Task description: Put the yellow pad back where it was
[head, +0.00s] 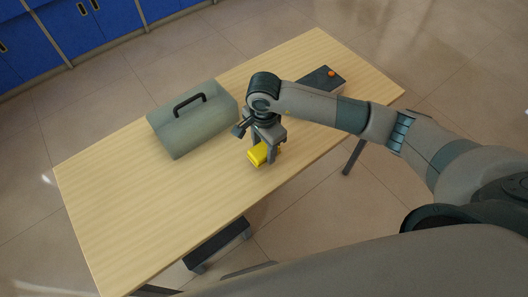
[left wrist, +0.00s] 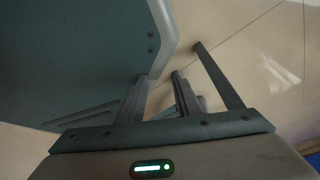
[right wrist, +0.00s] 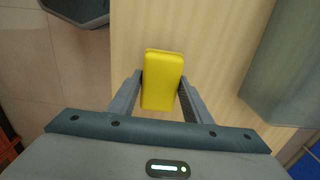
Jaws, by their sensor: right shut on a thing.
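The yellow pad (head: 258,154) is a small block between the fingers of my right gripper (head: 262,150), over the front part of the wooden table (head: 120,210). In the right wrist view the yellow pad (right wrist: 162,80) sits upright in the picture, with a finger on each side of its lower half. My right gripper (right wrist: 161,95) is shut on it. I cannot tell whether the pad touches the table top. My left gripper (left wrist: 162,85) shows in the left wrist view, with a gap between its fingers and nothing in it.
A grey-green case with a black handle (head: 195,122) stands on the table left of my right gripper. The table's left part is bare. Blue cabinets (head: 90,25) stand beyond.

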